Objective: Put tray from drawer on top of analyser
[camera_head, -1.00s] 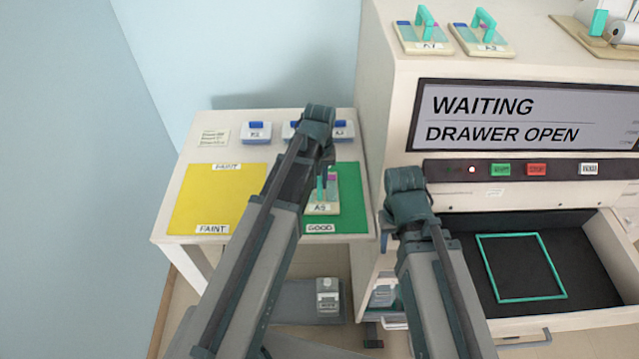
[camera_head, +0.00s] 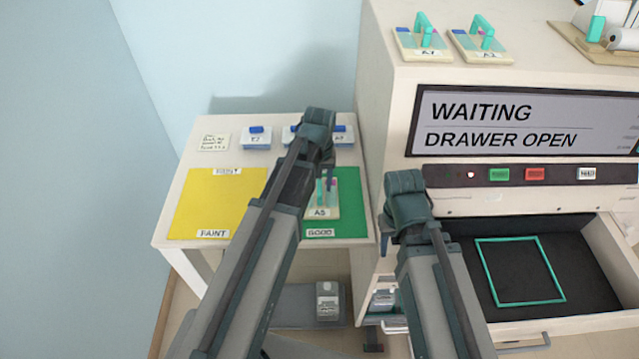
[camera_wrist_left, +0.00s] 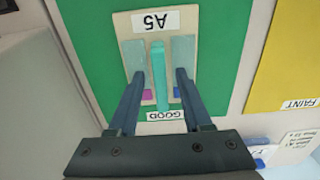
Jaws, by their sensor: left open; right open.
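The slide tray labelled A5 (camera_head: 322,208), with a teal upright handle, sits on the green GOOD mat (camera_head: 352,222) of the side table. My left gripper (camera_wrist_left: 158,80) is open, with one finger on each side of the handle in the left wrist view, and a gap shows at both sides. The analyser (camera_head: 390,95) reads WAITING, DRAWER OPEN. Its drawer (camera_head: 585,275) is pulled out and holds no tray, only a teal square outline (camera_head: 520,270) on its dark floor. My right gripper (camera_head: 388,236) is near the drawer's left side, mostly hidden by its own arm.
Two handled trays (camera_head: 423,42) (camera_head: 481,43) stand on the analyser's top left, with a board of rolls (camera_head: 605,35) at the right. The yellow FAINT mat (camera_head: 215,200) is empty. Blue-and-white boxes (camera_head: 257,138) line the table's back.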

